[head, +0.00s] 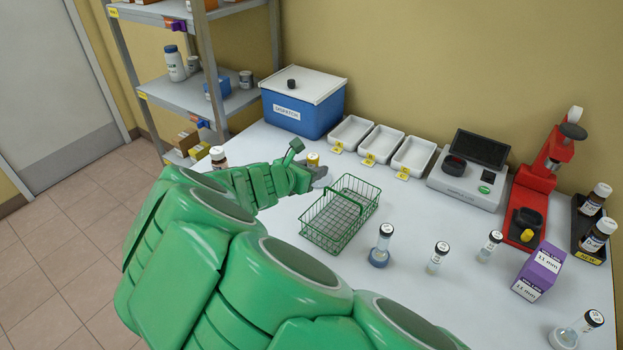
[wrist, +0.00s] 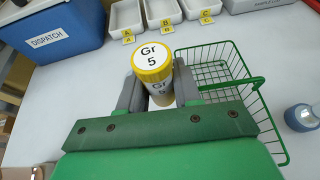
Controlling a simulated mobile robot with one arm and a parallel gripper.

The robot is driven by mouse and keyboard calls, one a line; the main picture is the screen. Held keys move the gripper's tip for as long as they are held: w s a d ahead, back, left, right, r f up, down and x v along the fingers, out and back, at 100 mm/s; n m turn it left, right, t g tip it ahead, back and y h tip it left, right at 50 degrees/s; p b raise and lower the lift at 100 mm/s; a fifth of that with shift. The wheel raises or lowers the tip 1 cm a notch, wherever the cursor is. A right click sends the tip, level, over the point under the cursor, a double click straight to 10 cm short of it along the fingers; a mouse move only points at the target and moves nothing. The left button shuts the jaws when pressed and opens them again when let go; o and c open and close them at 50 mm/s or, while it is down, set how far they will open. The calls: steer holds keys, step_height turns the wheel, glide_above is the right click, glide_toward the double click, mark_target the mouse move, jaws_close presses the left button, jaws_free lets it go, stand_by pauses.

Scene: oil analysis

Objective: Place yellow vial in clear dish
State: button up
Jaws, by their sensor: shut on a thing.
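The yellow vial (wrist: 153,68) has a yellow cap marked "Gr 5". It stands roughly upright between the grey fingers of my gripper (wrist: 158,92), which is shut on it. In the head view the vial (head: 313,159) shows as a small yellow cap at the end of my gripper (head: 306,177), left of the green wire basket. My arm hides part of it, and I cannot tell its height above the table. A clear round dish-like base (head: 564,338) is at the bottom right of the head view, with a dark-capped vial (head: 592,320) at it.
The green wire basket (head: 340,214) is close right of my gripper. Behind are the blue dispatch box (head: 303,108) and white trays (head: 351,132). A vial in a blue base (head: 378,256), small vials (head: 437,260) and a purple box (head: 540,272) stand to the right.

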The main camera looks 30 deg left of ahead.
steer(key=shift+m+h, duration=0.6)
steer(key=shift+h, duration=0.1)
steer(key=d, duration=0.1)
steer(key=d+r, duration=0.1)
steer(key=w+d, duration=0.1)
steer(key=shift+d+r, duration=0.35)
steer(key=shift+d, duration=0.05)
steer(key=shift+w+f, duration=0.1)
steer(key=shift+w, duration=0.05)
steer(key=w+a+f, duration=0.7)
steer(key=w+a, duration=0.1)
steer(key=shift+w+f, duration=0.25)
steer(key=shift+f, duration=0.1)
steer(key=shift+w+a+f, duration=0.25)
steer(key=shift+w+f, duration=0.05)
steer(key=shift+f, duration=0.2)
steer(key=shift+w+a+f, duration=0.25)
steer(key=shift+w+f, duration=0.05)
steer(key=shift+f, duration=0.15)
steer(key=shift+a+f, duration=0.1)
steer(key=shift+f, duration=1.45)
steer(key=shift+f, duration=0.1)
steer(key=o, duration=1)
